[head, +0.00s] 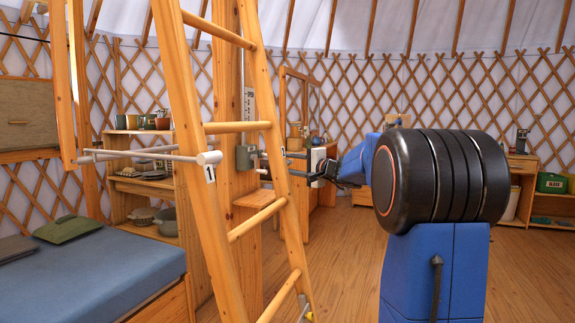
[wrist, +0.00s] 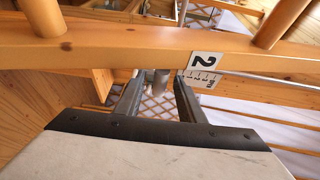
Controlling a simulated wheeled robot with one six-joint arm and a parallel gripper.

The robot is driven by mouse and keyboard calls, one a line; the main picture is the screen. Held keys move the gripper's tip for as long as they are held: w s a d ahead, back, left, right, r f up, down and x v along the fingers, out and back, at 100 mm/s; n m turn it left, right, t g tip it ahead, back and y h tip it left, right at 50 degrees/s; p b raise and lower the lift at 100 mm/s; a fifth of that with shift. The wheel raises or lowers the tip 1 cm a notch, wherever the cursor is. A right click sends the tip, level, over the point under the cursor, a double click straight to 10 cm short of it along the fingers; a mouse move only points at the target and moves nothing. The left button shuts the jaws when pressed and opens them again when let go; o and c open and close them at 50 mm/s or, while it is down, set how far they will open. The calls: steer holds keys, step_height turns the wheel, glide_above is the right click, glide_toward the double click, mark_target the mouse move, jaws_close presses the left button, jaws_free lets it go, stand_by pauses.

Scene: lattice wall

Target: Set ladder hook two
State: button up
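The wooden ladder (head: 241,127) stands tilted in front of me. Its left rail carries a pale rod hook (head: 207,158) with a "1" tag, its rod reaching left past the wooden post. A "2" tag (wrist: 205,63) with a scale is on the rail in the wrist view. A grey cylindrical end (wrist: 161,80), seemingly part of hook two, shows beside that rail. My gripper (head: 313,175) is at the right rail. In the wrist view, the two dark fingers of my gripper (wrist: 160,90) are apart, with the grey end between them; I cannot tell if they touch it. Hook two's far end is unclear.
A grey box (head: 246,157) is on the upright post behind the ladder. A blue bed (head: 95,265) is at lower left, with shelves (head: 150,190) behind it. A shelf unit (head: 530,190) stands far right. The wooden floor (head: 345,260) between is clear.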

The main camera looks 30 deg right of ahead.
steer(key=shift+x, duration=0.8)
jaws_close()
